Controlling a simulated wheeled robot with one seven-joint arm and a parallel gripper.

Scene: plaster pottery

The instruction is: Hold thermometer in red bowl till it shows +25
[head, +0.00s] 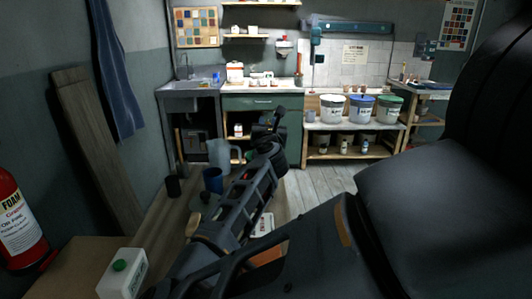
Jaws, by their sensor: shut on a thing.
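My arm reaches from the lower right up to the middle of the picture, and my gripper (270,127) is at its far end, small and dark in front of the green cabinet. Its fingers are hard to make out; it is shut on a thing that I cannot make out. I cannot pick out a thermometer or its reading. I see no red bowl; my arm hides part of the bench. A blue cup (212,181) and a grey jug (220,154) stand on the bench left of my arm.
A black cup (173,186) stands left of the blue cup. A white bottle with a green cap (122,274) and a red fire extinguisher (17,222) are at the lower left. Lidded buckets (363,110) stand on a rack at the back. Some floor (322,183) is clear.

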